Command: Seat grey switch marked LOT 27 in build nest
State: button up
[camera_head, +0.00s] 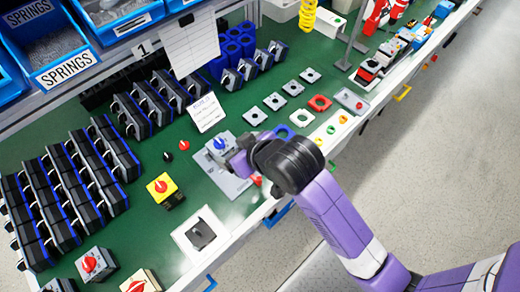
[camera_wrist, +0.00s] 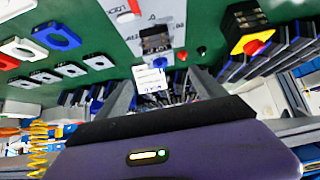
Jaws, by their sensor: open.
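A grey switch (camera_head: 218,149) with a blue knob stands at the far end of a flat grey plate with printed marks (camera_head: 235,187), which looks like the build nest. In the wrist view the switch (camera_wrist: 156,38) shows as a dark body on the pale plate (camera_wrist: 182,12). Its lot mark is not readable, and I cannot tell if it is fully seated. My gripper (camera_head: 238,163) is close beside the switch, on its right in the head view, and hides part of it. In the wrist view my gripper (camera_wrist: 162,88) is open, its fingers apart with nothing held between them.
A white card (camera_head: 206,112) stands just behind the switch. A yellow switch with a red knob (camera_head: 162,188) and loose red and black knobs lie left. A white plate with a dark block (camera_head: 201,233) is nearer the front. Rows of black switches fill the left; coloured plates lie right.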

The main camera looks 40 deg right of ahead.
jog(key=s+f+t, duration=0.2)
jog(key=s+t, duration=0.1)
jog(key=s, duration=1)
jog(key=s+r+t, duration=0.2)
jog(key=s+r, duration=0.7)
jog(key=s, duration=0.4)
jog(key=shift+r+t, duration=0.3)
jog(key=shift+t, duration=0.1)
jog(key=shift+s, duration=0.1)
